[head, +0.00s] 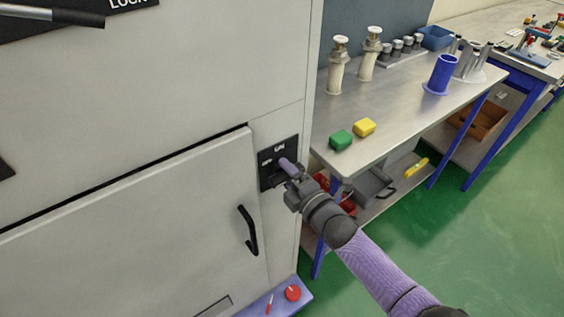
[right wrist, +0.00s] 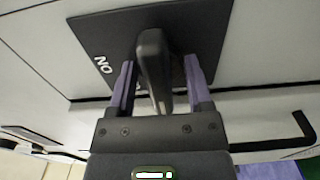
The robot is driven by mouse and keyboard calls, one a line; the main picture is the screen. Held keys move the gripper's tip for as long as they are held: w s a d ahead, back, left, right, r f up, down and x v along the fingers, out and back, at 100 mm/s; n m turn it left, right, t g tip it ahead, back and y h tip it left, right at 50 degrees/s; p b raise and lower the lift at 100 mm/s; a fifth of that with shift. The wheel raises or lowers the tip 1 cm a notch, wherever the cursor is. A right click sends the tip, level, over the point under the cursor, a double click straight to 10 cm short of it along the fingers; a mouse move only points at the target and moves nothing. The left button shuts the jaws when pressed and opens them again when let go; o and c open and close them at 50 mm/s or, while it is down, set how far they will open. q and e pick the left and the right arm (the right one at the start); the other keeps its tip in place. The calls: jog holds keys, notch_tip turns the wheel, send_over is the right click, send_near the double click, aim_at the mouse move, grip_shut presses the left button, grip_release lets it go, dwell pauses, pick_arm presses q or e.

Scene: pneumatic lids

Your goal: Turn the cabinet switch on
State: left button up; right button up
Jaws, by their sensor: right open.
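The cabinet (head: 120,110) fills the left of the head view. Its switch has a black plate (head: 266,180) with white lettering, low on the cabinet's right front strip. In the right wrist view the black switch lever (right wrist: 153,58) stands out from the plate (right wrist: 100,33), with an "ON" label at the left. My right gripper (head: 289,167) is at the plate and partly hides the lever in the head view. In the right wrist view the right gripper (right wrist: 158,75) is open, its purple fingers on either side of the lever, with gaps visible. My left gripper is not in view.
A black door handle (head: 248,230) is below the switch. A metal table (head: 400,125) to the right holds a green block (head: 341,140), a yellow block (head: 364,127) and a blue cylinder (head: 441,74). A dark lever (head: 50,14) and a "LOCK" sign are at top left. Green floor is open at lower right.

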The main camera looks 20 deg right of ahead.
jog(key=shift+s, duration=0.1)
jog(key=shift+c, duration=0.9)
grip_shut()
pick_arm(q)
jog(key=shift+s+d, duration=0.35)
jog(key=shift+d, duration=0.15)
